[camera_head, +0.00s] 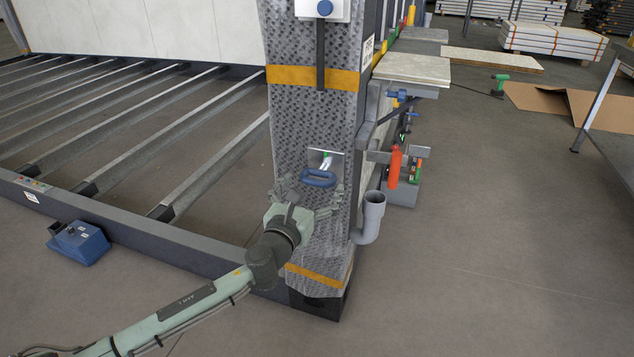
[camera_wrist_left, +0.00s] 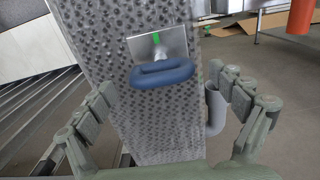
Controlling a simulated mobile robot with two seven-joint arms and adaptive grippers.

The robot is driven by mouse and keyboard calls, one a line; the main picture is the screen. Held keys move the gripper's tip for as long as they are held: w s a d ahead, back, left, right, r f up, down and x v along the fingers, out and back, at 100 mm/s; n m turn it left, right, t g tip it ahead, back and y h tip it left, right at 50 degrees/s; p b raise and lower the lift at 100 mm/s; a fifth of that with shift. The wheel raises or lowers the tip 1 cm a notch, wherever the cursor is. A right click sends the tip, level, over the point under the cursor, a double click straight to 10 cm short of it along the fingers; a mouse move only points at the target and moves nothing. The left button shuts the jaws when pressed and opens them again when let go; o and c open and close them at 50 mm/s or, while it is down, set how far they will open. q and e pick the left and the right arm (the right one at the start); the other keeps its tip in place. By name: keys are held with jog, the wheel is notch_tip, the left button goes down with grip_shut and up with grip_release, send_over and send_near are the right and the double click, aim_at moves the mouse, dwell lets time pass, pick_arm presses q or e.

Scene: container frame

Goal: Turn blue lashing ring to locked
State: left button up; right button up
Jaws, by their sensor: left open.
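The blue lashing ring (camera_head: 318,179) hangs on a small metal plate (camera_head: 334,160) on the patterned grey post (camera_head: 310,130). A green mark shows at the top of the plate. In the left wrist view the ring (camera_wrist_left: 163,73) lies roughly level across the lower part of the plate (camera_wrist_left: 172,42). My left gripper (camera_head: 309,196) is open just in front of and below the ring. In the left wrist view its fingers (camera_wrist_left: 170,100) stand wide to both sides of the ring, with no contact visible. My right gripper is not in view.
A grey pipe elbow (camera_head: 370,215) sticks out right of the post, close to my left gripper. An orange-red cylinder (camera_head: 394,167) and a grey holder stand further right. A blue foot pedal box (camera_head: 78,243) is on the floor at left.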

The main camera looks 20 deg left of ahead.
pick_arm(q)
jog(key=shift+w, duration=0.85)
jog(key=c, duration=1.1)
jog(key=shift+c, duration=0.2)
